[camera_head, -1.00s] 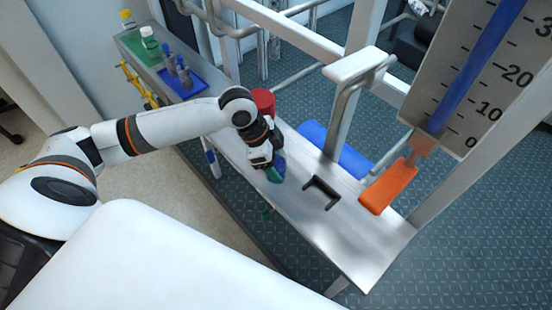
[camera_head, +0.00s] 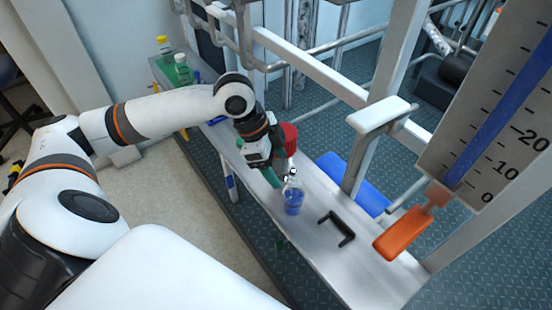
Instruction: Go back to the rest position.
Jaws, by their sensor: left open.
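My left arm comes in from the left and bends down over the metal bench (camera_head: 330,255). My left gripper (camera_head: 274,177) is open and empty above the bench, its green finger parts partly hidden behind its own body. A clear flask with blue liquid (camera_head: 293,200) stands upright on the bench, just to the right of and below the gripper. The gripper is close to the flask's neck in the picture; I cannot tell the exact gap. My right gripper is not in view.
A red object (camera_head: 288,138) stands behind the gripper. A black bracket (camera_head: 337,229) and an orange handle (camera_head: 402,233) lie to the right. A white-topped frame post (camera_head: 382,114) rises behind. Bottles with yellow (camera_head: 164,46) and green (camera_head: 183,70) stand at the far left end.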

